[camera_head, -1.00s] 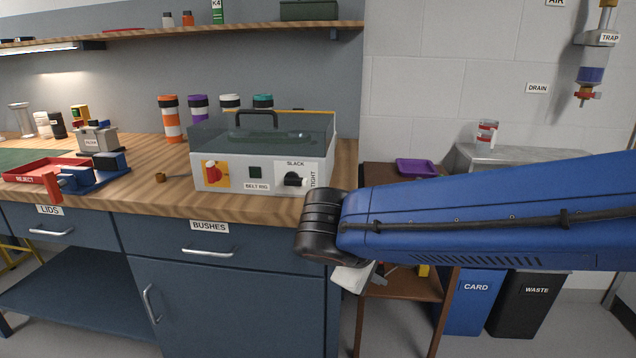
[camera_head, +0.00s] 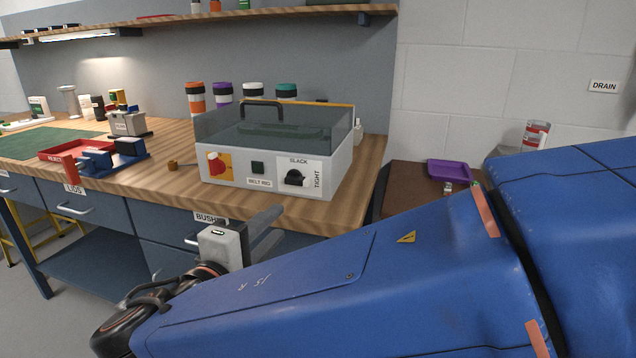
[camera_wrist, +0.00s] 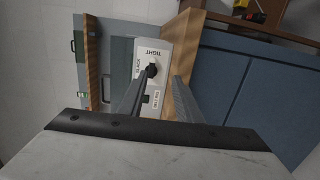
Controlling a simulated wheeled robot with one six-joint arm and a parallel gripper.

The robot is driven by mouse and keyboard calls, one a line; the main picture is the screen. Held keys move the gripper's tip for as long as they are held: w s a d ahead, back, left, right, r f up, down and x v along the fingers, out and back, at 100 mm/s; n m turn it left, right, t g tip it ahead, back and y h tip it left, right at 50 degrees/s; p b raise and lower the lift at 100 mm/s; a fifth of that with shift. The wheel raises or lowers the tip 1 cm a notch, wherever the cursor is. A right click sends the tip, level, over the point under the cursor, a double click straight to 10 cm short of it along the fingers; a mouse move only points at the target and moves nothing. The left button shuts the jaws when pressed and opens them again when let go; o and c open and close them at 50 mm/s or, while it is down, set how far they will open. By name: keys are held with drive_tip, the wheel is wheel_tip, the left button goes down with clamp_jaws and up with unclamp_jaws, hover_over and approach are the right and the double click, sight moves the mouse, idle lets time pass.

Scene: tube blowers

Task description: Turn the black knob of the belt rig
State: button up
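The belt rig (camera_head: 225,190) is a pale box with a clear cover and a black handle, on the wooden bench. Its black knob (camera_head: 294,178) is at the right of the front panel, between the words SLACK and TIGHT. My gripper (camera_head: 279,222) is in front of the bench edge, lower than the knob and apart from it, fingers towards the rig. In the wrist view the fingers (camera_wrist: 160,85) are spread with nothing between them. The knob (camera_wrist: 151,70) shows beyond, near the left fingertip. Which way the knob points is too small to tell.
A red tray (camera_head: 70,149) and a blue fixture stand left. A purple tray (camera_head: 449,171) is at right.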

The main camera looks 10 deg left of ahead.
sight(295, 183)
drive_tip(key=shift+n+t+y, duration=0.3)
drive_tip(key=shift+t+y, duration=0.2)
drive_tip(key=w, duration=1.5)
drive_tip(key=shift+w+a+r, duration=0.25)
drive_tip(key=shift+a+r, duration=0.05)
drive_tip(key=shift+r, duration=0.05)
clamp_jaws()
